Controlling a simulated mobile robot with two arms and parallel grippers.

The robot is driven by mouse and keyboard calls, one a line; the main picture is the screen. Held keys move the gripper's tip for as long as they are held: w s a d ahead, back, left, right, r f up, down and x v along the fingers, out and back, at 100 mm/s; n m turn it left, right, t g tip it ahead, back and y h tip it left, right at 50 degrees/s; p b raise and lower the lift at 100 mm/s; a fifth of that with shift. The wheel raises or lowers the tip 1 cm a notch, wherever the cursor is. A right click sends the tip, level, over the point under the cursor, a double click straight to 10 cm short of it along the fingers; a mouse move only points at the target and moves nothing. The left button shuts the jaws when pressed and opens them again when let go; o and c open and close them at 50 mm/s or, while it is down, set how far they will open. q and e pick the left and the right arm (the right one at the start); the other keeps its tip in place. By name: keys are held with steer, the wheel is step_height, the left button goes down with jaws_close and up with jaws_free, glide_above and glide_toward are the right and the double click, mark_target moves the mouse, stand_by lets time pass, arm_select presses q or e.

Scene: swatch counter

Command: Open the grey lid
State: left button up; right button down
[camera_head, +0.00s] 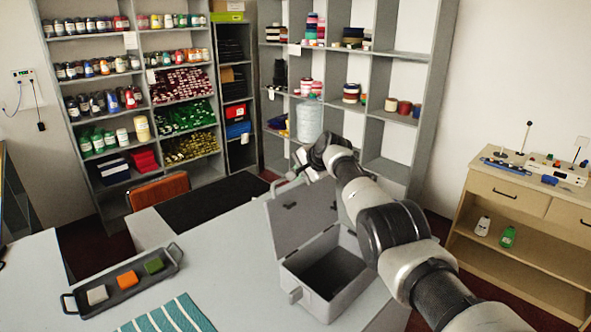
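The grey lid (300,216) stands raised, roughly upright, at the back edge of the grey box (328,287). The box is open toward me and its dark inside shows, with nothing visible in it. A latch sticks out at the box's front left. My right arm reaches in from the lower right over the box, and its gripper (286,180) is at the lid's upper edge. The fingers are small and partly hidden, so I cannot tell whether they are open or shut, or whether they touch the lid. My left gripper is not in view.
A black tray (75,309) with white, orange and green blocks lies on the left of the grey table. A teal striped cloth (168,316) lies at the front. An orange-brown chair (158,191) and stocked shelves stand behind. A wooden cabinet (528,225) stands at the right.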

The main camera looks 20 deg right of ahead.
steer(key=shift+s+d+f, duration=0.1)
steer(key=shift+s+f, duration=0.1)
steer(key=c, duration=1.2)
jaws_free()
steer(key=shift+r, duration=0.1)
steer(key=shift+v, duration=0.95)
steer(key=b+v, duration=0.3)
steer(key=v, duration=0.5)
steer(key=shift+s+r, duration=0.2)
steer(key=shift+r, duration=0.15)
